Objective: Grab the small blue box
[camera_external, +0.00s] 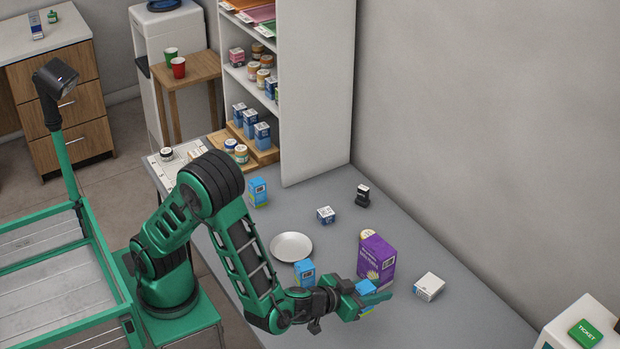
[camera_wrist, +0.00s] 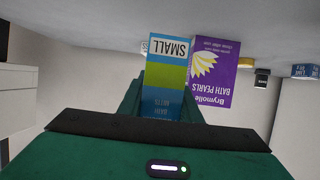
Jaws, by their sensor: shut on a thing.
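The small blue box (camera_wrist: 168,55) is blue and green with a white panel reading "SMALL", upside down in the wrist view. My gripper (camera_wrist: 160,100) is shut on it, with green fingers at its sides. In the external view, my gripper (camera_external: 374,297) is at the front right of the counter, and the blue top of the held box (camera_external: 366,286) shows between the fingers. Most of the box is hidden there, and I cannot tell whether it touches the counter. Another blue box (camera_external: 305,272) stands left of my gripper, and one more (camera_external: 258,192) stands farther back.
A purple bath pearls box (camera_external: 376,260) stands close behind my gripper. A white box (camera_external: 429,287) lies to its right. A white plate (camera_external: 291,247), a small white-blue box (camera_external: 326,215) and a black item (camera_external: 362,196) are on the grey counter. A shelf (camera_external: 318,90) stands at the back.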

